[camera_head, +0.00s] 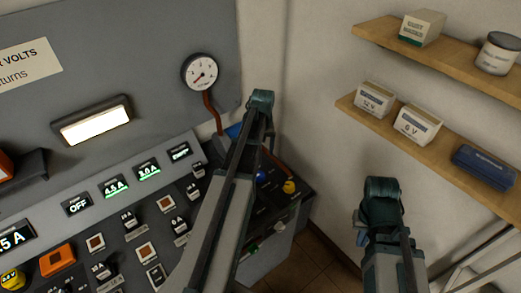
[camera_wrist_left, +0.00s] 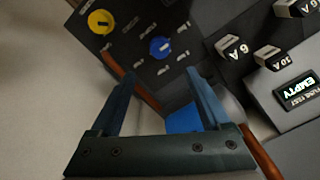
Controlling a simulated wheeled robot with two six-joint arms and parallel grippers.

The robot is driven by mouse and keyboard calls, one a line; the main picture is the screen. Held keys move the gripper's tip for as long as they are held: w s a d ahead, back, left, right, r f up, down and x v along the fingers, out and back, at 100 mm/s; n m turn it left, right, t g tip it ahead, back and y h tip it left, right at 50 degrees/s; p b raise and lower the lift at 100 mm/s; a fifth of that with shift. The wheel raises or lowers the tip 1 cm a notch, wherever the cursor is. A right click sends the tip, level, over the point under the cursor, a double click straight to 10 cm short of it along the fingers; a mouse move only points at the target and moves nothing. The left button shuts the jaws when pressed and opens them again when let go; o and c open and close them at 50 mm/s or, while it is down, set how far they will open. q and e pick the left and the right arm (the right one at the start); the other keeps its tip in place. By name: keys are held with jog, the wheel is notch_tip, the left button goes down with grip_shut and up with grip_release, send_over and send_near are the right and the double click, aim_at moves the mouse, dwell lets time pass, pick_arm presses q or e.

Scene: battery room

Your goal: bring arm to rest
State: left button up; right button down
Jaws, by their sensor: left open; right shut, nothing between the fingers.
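My left arm reaches up across the middle of the head view, its wrist end (camera_head: 262,100) in front of the wall beside the control panel; its fingers cannot be made out there. In the left wrist view my left gripper (camera_wrist_left: 158,76) is open, with nothing between its two dark fingers. Beyond them are a black panel with a blue knob (camera_wrist_left: 161,47), a yellow knob (camera_wrist_left: 101,22) and a blue object (camera_wrist_left: 184,118), partly hidden by a finger. My right gripper (camera_head: 361,228) is shut and empty at the lower right of the head view, below the shelves.
The grey control panel (camera_head: 112,218) with switches and lit displays fills the left. A round gauge (camera_head: 201,72) with a red-brown pipe (camera_head: 212,112) is close to my left wrist. Two wooden shelves (camera_head: 425,150) with boxes and a jar stand at right. Bare wall lies between.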

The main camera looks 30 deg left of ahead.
pick_arm(q)
jog(key=shift+r, duration=0.25)
dwell(0.3)
jog(key=s+d+f+m+b, duration=0.1)
jog(key=s+d+m, duration=0.2)
jog(key=d, duration=0.7)
jog(key=s+d+f+m+b, duration=0.1)
jog(key=s+d+m, duration=0.3)
jog(key=s+d, duration=0.4)
jog(key=s+d+f+m+b, duration=0.1)
jog(key=s+d+m, duration=0.2)
jog(key=d, duration=0.9)
jog(key=s, duration=0.2)
jog(key=shift+s+f+m+y+b, duration=0.35)
jog(key=shift+m+y+b, duration=0.05)
